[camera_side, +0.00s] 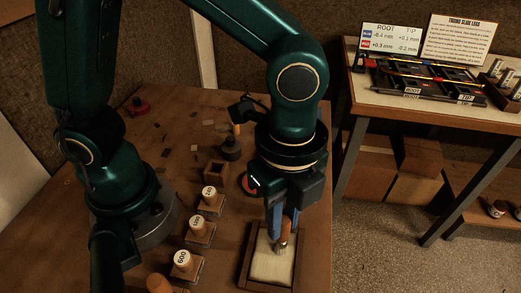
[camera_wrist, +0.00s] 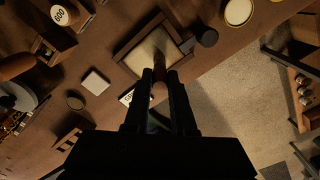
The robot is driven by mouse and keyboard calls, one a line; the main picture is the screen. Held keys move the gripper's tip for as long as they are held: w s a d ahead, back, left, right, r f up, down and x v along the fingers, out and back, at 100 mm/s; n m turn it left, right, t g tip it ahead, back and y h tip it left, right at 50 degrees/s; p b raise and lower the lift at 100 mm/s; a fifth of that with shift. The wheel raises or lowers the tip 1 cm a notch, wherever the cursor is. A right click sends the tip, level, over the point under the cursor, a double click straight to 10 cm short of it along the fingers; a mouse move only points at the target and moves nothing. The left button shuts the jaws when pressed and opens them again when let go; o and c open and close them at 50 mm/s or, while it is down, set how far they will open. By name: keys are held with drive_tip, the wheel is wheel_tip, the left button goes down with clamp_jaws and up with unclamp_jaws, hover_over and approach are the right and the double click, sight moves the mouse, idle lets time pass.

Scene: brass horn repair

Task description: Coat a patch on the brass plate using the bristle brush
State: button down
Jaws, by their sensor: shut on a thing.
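My gripper (camera_side: 279,228) is shut on the bristle brush (camera_side: 286,231), whose orange-brown handle stands nearly upright between the fingers. The brush's lower end is over a pale, yellowish plate (camera_side: 270,266) that lies in a dark wooden frame. I cannot tell whether the bristles touch the plate. In the wrist view, my gripper (camera_wrist: 160,76) points at the framed plate (camera_wrist: 146,54), and only a small brown part of the brush (camera_wrist: 160,88) shows between the dark fingers. The bristles are hidden there. No coated patch can be made out on the plate.
Several stamped blocks, one marked 600 (camera_side: 183,259), stand in a row left of the frame. A small open wooden box (camera_side: 216,170) and a dark pot (camera_side: 231,148) are farther back. A dark round thing (camera_wrist: 206,37) sits beside the frame. The workbench edge is close to the frame's right.

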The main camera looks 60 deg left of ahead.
drive_tip(key=shift+w+a, duration=1.25)
drive_tip(key=shift+a, duration=0.15)
drive_tip(key=shift+s+a, duration=0.15)
drive_tip(key=shift+s, duration=0.25)
drive_tip(key=shift+s+d, duration=3.2)
drive_tip(key=shift+d, duration=0.1)
drive_tip(key=shift+s, duration=0.25)
drive_tip(key=shift+s+a, duration=0.1)
drive_tip(key=shift+a, duration=0.25)
drive_tip(key=shift+w+a, duration=3.2)
drive_tip(key=shift+w, duration=0.1)
drive_tip(key=shift+w+a+r, duration=0.1)
drive_tip(key=shift+w+r, duration=0.05)
drive_tip(key=shift+r, duration=0.05)
wheel_tip(320, 180, up, 8)
drive_tip(key=shift+f, duration=0.15)
